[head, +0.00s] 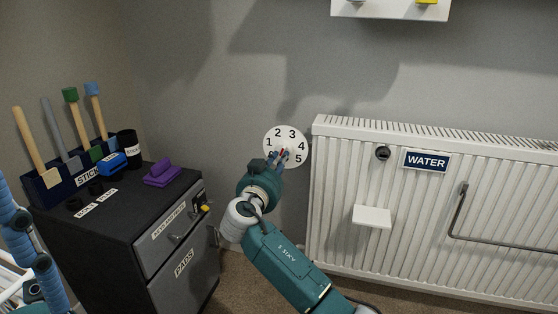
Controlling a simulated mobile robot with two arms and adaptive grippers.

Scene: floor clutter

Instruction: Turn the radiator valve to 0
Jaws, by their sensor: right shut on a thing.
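The radiator valve shows as a round white dial (271,133) on the grey wall, just left of the radiator. I can read the numbers 1, 2, 3, 4 and 5 on it. Its lower left part is hidden behind my right gripper. My right gripper (283,155) reaches up to the middle of the dial and is shut on the valve's knob, which is mostly hidden between the fingers. I cannot tell which number the knob points to. Of my left arm, only blue links show at the left edge; its gripper is out of view.
The white radiator (400,240) fills the right, with a WATER label (427,160) and a small white shelf (372,216). A dark cabinet (110,235) at left bears a stick rack (50,190) and purple pads (163,175). A white shelf (385,10) hangs above.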

